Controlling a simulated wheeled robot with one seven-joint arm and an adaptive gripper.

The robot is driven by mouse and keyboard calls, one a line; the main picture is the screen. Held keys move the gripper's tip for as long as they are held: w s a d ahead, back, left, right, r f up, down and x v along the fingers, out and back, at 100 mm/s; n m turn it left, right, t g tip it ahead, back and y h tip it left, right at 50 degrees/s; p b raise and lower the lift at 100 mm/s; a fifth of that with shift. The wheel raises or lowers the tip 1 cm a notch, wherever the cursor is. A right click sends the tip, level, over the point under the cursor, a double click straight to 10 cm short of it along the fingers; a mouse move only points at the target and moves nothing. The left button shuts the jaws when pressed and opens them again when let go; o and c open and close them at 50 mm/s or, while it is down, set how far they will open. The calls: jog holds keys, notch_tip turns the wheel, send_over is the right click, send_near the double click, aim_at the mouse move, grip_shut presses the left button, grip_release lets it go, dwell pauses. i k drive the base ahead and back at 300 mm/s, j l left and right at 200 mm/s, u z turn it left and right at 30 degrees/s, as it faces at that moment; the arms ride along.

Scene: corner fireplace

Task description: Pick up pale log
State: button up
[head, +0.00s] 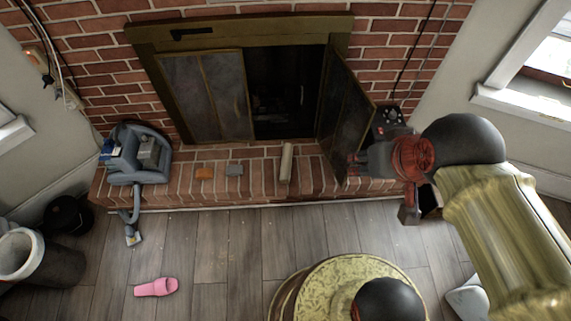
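The pale log (286,163) is a short, light beige piece on the brick hearth (255,190), in front of the fireplace opening. It points from the front of the hearth towards the opening. My gripper (354,168) is dark with red parts and reaches in from the right. It is to the right of the log and clearly apart from it in the picture. Its fingers are small and dark, so I cannot tell how far they are spread. No object shows between them.
An open fireplace door (346,110) stands between the log and my gripper in the picture. A blue-grey vacuum cleaner (137,155) is at the hearth's left end. A pink slipper (156,287) lies on the floor.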

aim_at(287, 165)
jog(key=i+j, duration=0.1)
jog(key=j, duration=0.5)
jog(key=i+j, duration=0.15)
jog(key=j, duration=0.45)
jog(key=i+j+z, duration=0.1)
jog(key=j, duration=0.5)
jog(key=i+j, duration=0.1)
jog(key=j, duration=0.5)
